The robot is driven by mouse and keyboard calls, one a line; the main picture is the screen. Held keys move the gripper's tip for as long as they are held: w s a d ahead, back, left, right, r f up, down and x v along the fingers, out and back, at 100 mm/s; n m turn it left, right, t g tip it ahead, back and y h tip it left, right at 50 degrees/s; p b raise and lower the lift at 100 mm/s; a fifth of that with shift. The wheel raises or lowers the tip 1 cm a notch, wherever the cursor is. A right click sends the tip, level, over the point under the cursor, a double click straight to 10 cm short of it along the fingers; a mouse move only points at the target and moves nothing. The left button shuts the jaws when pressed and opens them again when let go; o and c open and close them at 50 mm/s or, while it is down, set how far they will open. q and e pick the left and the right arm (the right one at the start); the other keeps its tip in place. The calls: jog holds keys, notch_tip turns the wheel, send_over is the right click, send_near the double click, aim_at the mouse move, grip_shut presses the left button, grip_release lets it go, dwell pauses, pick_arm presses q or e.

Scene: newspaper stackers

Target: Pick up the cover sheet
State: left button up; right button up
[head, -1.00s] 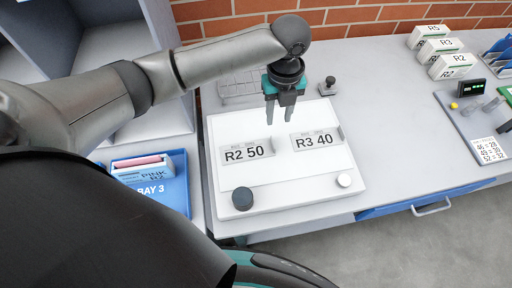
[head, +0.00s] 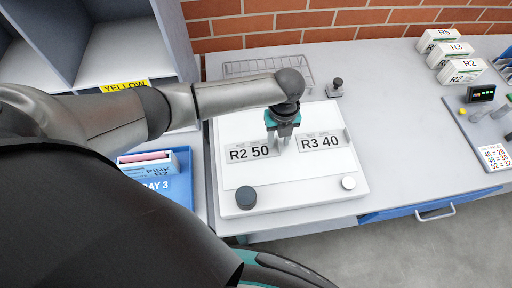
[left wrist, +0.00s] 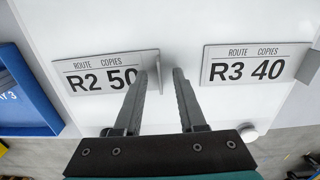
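Two flat plates lie on a white board (head: 290,190): one reads "R2 50" (head: 249,152) and one reads "R3 40" (head: 321,142). They read "ROUTE COPIES" in the left wrist view, as the R2 50 plate (left wrist: 100,73) and the R3 40 plate (left wrist: 246,65). Each has a small upright tab at its right end. My left gripper (head: 283,143) is open, low between the two plates. In the left wrist view its fingertips (left wrist: 161,72) lie either side of the R2 plate's tab; contact cannot be told. I cannot tell which sheet is the cover sheet. My right gripper is out of view.
The board carries a dark knob (head: 245,198) and a white button (head: 348,183). A wire rack (head: 268,68) and a small dark-topped stand (head: 335,88) are behind. A blue tray (head: 178,190) is left; labelled stacks (head: 459,72) and a display (head: 481,94) are right. Mid-right counter is clear.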

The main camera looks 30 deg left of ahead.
pick_arm(q)
grip_shut()
jog(key=shift+r, duration=0.1)
dwell(0.7)
notch_tip(320, 180, up, 20)
jog(key=p, duration=0.1)
